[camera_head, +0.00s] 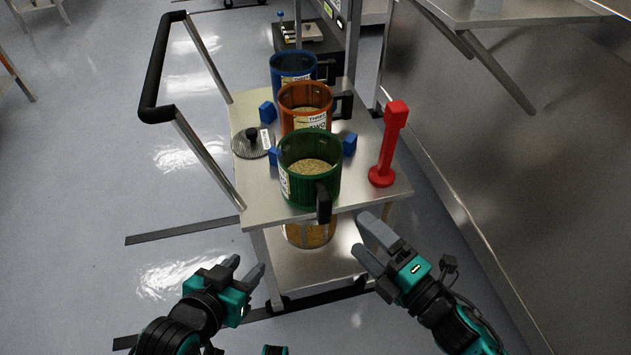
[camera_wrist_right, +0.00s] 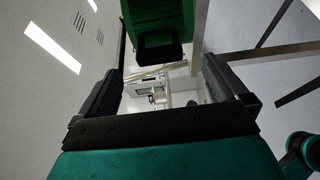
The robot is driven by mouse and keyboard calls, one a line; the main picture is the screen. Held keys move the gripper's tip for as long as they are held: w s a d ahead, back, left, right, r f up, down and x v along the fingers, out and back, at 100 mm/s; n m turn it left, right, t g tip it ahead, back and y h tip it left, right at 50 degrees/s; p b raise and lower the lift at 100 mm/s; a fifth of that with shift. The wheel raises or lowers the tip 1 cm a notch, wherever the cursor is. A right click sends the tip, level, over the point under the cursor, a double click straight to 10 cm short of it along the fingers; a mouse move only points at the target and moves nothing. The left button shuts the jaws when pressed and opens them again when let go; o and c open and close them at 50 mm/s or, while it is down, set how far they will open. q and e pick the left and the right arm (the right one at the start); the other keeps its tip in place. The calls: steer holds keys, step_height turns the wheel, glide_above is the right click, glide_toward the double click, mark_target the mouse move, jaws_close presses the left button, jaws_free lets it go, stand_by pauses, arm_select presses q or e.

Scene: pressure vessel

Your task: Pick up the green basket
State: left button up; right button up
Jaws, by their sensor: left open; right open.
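The green basket (camera_head: 309,172) stands at the near end of the metal cart's top, with grainy tan contents inside. Its black handle (camera_head: 323,202) sticks out toward me over the cart's near edge. My left gripper (camera_head: 247,270) is open and empty, below and left of the basket, in front of the cart. My right gripper (camera_head: 367,241) is open and empty, below and right of the handle. In the right wrist view the green basket (camera_wrist_right: 158,16) and its dark handle show above and beyond the open fingers (camera_wrist_right: 165,85).
Behind the green basket stand an orange basket (camera_head: 305,101) and a blue basket (camera_head: 293,65). A red tool (camera_head: 388,145) stands upright on the right of the cart top (camera_head: 247,190). A round lid (camera_head: 251,142) and small blue blocks lie around. A metal wall (camera_head: 520,190) rises at right.

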mark_target(332, 208)
steer(key=x, duration=0.5)
steer(key=b+x, duration=0.1)
steer(key=x, duration=0.3)
steer(key=shift+a+r, duration=0.2)
steer(key=shift+a, duration=0.3)
steer(key=c, duration=0.9)
steer(key=shift+r, duration=0.1)
steer(key=c, duration=0.4)
steer(key=shift+o, duration=0.2)
steer(key=shift+r, duration=0.1)
